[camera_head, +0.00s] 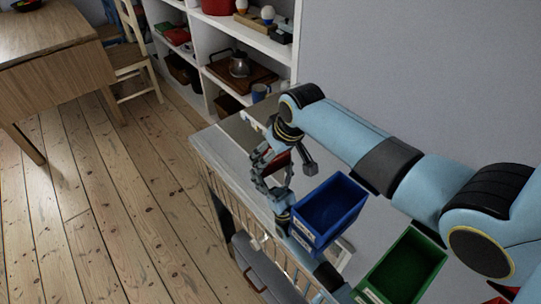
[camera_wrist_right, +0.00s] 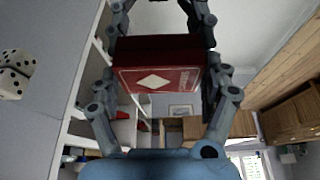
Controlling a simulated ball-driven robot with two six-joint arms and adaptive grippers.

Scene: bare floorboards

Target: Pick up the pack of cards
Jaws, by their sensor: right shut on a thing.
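The pack of cards (camera_wrist_right: 158,72) is a dark red box with a white diamond on its face. In the right wrist view it sits between the fingers of my right gripper (camera_wrist_right: 160,50), which is shut on it. In the head view the right gripper (camera_head: 266,160) is over the narrow grey-topped cabinet, and a red bit of the pack (camera_head: 280,162) shows behind its fingers. I cannot tell whether the pack touches the cabinet top.
A blue bin (camera_head: 329,207) stands close beside the right gripper, with a green bin (camera_head: 405,268) further right. White dice (camera_wrist_right: 14,72) lie near the pack. A white shelf (camera_head: 262,40) with crockery stands behind; a wooden table (camera_head: 50,70) is at left. Open floorboards lie between.

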